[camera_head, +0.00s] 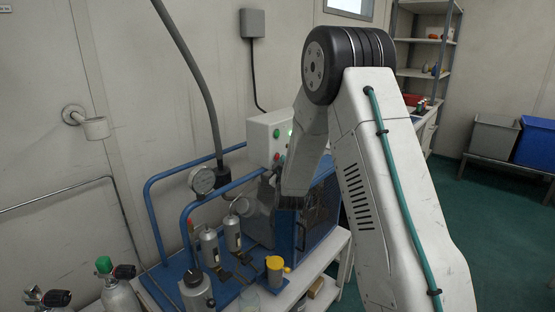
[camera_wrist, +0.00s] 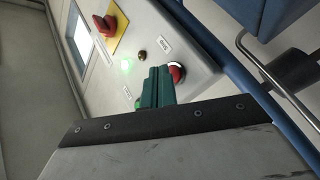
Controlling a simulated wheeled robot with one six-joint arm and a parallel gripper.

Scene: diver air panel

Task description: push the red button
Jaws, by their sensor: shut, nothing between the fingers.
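The white control box (camera_head: 262,140) stands on the blue-framed machine; its face fills the upper part of the wrist view (camera_wrist: 150,30). A round red button (camera_wrist: 177,72) sits near the box's lower edge in the wrist view. My gripper (camera_wrist: 159,72) is shut and empty, its dark green fingers pointing at the box face. The fingertips are just left of the red button and overlap its edge in the picture; I cannot tell whether they touch it. In the head view my arm hides part of the box, and the fingers cannot be made out.
A red knob on a yellow plate (camera_wrist: 117,28) and a lit green lamp (camera_wrist: 127,65) are on the same face. A blue tube rail (camera_wrist: 215,50) runs beside the box. A pressure gauge (camera_head: 202,181) and metal cylinders (camera_head: 209,246) stand at the front left.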

